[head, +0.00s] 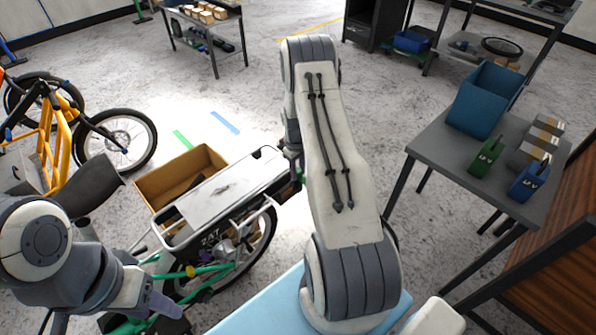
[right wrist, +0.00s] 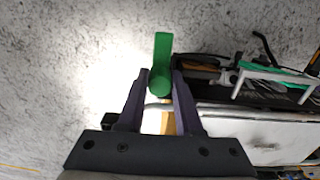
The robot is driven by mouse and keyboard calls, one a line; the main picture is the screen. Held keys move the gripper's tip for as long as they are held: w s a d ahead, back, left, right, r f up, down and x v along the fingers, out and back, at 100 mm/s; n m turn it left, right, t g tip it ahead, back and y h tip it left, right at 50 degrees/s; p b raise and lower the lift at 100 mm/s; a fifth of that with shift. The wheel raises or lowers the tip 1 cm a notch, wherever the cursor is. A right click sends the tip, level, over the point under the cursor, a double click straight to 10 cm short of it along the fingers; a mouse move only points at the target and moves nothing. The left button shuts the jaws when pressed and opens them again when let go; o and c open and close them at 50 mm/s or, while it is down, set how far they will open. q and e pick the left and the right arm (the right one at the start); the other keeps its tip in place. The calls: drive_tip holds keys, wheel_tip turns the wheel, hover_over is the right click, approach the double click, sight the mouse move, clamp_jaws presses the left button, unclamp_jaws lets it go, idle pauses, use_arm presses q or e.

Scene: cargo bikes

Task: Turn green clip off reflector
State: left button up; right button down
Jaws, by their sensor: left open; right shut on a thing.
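The green clip (right wrist: 162,55) shows in the right wrist view as a bar with a rounded lower part. My right gripper (right wrist: 159,85) has its two purple fingers on either side of that rounded part and is shut on it. In the head view a small bit of green (head: 301,177) shows beside my right arm, at the right end of the cargo bike's rack (head: 225,192); the right fingers are mostly hidden there. I cannot make out the reflector. My left gripper (head: 167,306) is open and empty, low over the bike's green frame (head: 205,268).
A cardboard box (head: 180,178) stands behind the rack. An orange bike (head: 58,130) is at the left. A grey table (head: 440,145) at the right holds a blue bin (head: 485,97), a green holder (head: 487,157) and a blue holder (head: 530,181).

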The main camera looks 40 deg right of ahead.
drive_tip(key=shift+w, duration=0.1)
drive_tip(key=c, duration=0.6)
unclamp_jaws()
drive_tip(key=r, duration=1)
drive_tip(key=shift+w+a+r, duration=0.1)
drive_tip(key=shift+a+r, duration=0.15)
